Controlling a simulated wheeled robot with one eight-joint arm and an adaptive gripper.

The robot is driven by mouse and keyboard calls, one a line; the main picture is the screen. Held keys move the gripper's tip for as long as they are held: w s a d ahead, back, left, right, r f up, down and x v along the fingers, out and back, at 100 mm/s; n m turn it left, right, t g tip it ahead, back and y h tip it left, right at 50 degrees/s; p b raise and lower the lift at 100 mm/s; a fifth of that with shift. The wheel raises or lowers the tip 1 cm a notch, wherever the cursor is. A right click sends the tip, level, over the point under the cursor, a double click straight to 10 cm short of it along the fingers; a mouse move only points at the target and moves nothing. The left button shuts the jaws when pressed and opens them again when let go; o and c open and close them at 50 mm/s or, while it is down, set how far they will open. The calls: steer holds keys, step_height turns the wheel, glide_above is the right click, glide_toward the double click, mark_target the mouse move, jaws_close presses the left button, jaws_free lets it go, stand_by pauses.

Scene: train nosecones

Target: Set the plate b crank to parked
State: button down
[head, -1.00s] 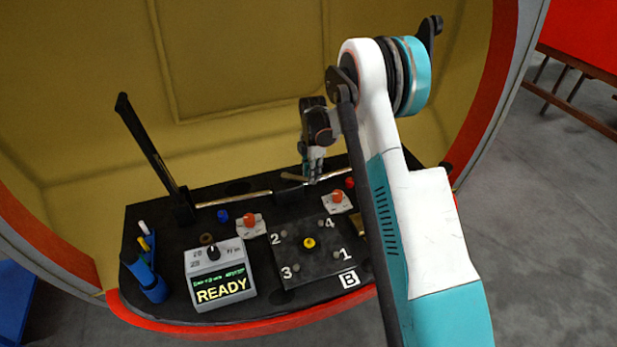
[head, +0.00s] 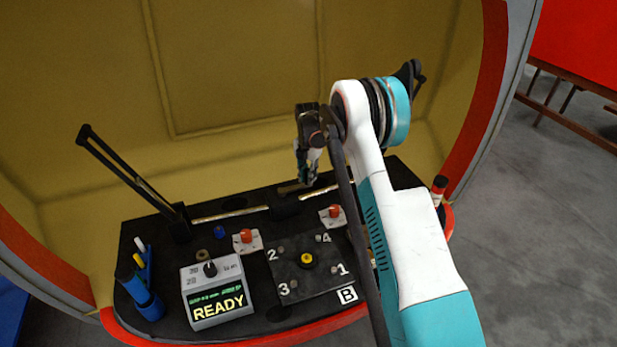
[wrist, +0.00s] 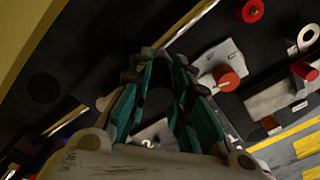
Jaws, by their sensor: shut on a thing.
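My gripper (head: 306,178) points down near the middle of the rod (head: 235,213) at the back of the black deck. Its teal fingers (wrist: 160,95) are shut on what seems to be the crank, most of which they hide; its exact pose cannot be told. Plate B (head: 325,275) is a dark square plate in front, with a yellow centre knob (head: 307,260), corner studs numbered 1 to 4 and a white B label (head: 347,295). A long black arm (head: 128,173) leans to the left at the rod's left end.
A grey box (head: 212,290) reads READY. Two red knobs on white plates, at left (head: 246,236) and right (head: 335,211), lie between rod and plate B. A blue holder (head: 147,295) with pens stands at left. The yellow wall (head: 230,80) rises behind. My arm hides the right side.

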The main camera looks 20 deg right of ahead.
steer(key=shift+w, duration=0.1)
stand_by(0.3)
steer(key=c, duration=1.4)
jaws_free()
steer(key=shift+c, duration=0.2)
steer(key=shift+r, duration=0.1)
step_height(320, 180, up, 12)
steer(key=shift+f, duration=0.1)
